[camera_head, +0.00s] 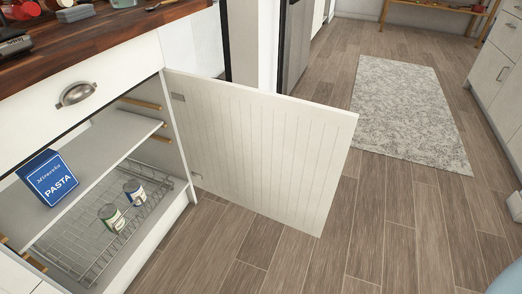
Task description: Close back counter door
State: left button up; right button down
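The white counter door (262,145) with vertical grooves stands wide open. Its hinged edge is at the right side of the cabinet opening, and its free edge reaches out to the right over the floor. The open cabinet (120,140) shows its inside: a blue pasta box (48,178) on the upper shelf and two cans, one (111,217) beside the other (135,192), in a wire rack below. Neither of my grippers is in view.
A drawer with a metal cup handle (76,94) is above the opening, under a wooden countertop (100,38). Wooden floor (390,225) lies clear right of the door. A grey rug (405,110) lies beyond, with white drawers (495,75) at the right.

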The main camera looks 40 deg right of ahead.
aim_at(281, 158)
jog(key=l+u, duration=0.15)
jog(key=l, duration=0.3)
jog(key=l+u, duration=0.2)
jog(key=l, duration=0.25)
jog(key=l+u, duration=0.15)
jog(key=l, duration=0.35)
jog(key=l+u, duration=0.2)
jog(key=l, duration=0.25)
jog(key=k+l+u, duration=0.15)
jog(key=l, duration=0.25)
jog(key=k+l+u, duration=0.2)
jog(key=l, duration=0.25)
jog(key=l+u, duration=0.15)
jog(key=l, duration=0.3)
jog(key=k+l+u, duration=0.15)
jog(key=l, duration=0.25)
